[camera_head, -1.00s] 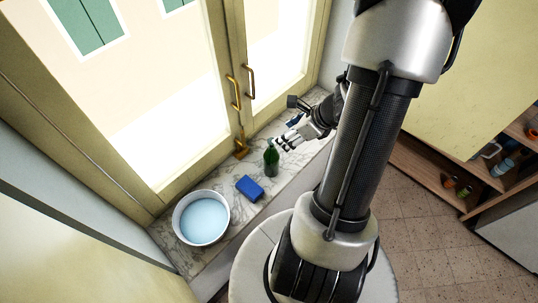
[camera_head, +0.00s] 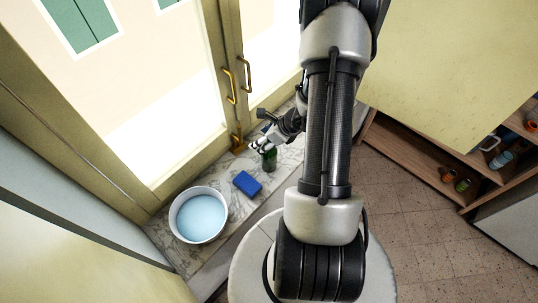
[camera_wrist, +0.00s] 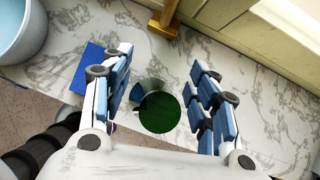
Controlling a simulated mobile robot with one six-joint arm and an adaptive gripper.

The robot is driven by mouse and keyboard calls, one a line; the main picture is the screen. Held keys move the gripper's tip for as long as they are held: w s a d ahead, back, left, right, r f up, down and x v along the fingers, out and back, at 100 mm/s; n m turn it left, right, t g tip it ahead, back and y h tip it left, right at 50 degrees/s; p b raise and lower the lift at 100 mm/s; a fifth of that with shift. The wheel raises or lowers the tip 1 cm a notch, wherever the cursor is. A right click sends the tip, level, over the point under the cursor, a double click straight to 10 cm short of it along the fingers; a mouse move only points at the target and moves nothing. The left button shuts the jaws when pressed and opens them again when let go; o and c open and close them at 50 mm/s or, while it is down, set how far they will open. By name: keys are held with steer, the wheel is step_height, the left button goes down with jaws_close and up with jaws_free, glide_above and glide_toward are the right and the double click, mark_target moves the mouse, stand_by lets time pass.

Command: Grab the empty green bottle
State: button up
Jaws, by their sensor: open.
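The green bottle (camera_head: 269,160) stands upright on the marble sill, near the window. In the wrist view the bottle (camera_wrist: 163,112) is seen from above as a dark green round shape. My gripper (camera_head: 259,147) is open, with its fingers at the upper part of the bottle. In the wrist view my gripper (camera_wrist: 158,98) has one blue-padded finger on each side of the bottle, with a gap on both sides. The bottle's top is partly hidden by the gripper in the head view. Whether it is empty cannot be told.
A blue sponge (camera_head: 246,183) lies left of the bottle on the marble sill (camera_head: 228,212). A white basin of light-blue liquid (camera_head: 198,214) stands further left. A wooden shelf (camera_head: 412,160) stands at the right.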

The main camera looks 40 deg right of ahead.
steer(key=shift+w+f, duration=0.1)
steer(key=shift+f, duration=0.1)
steer(key=shift+c, duration=0.5)
jaws_close()
stand_by(0.4)
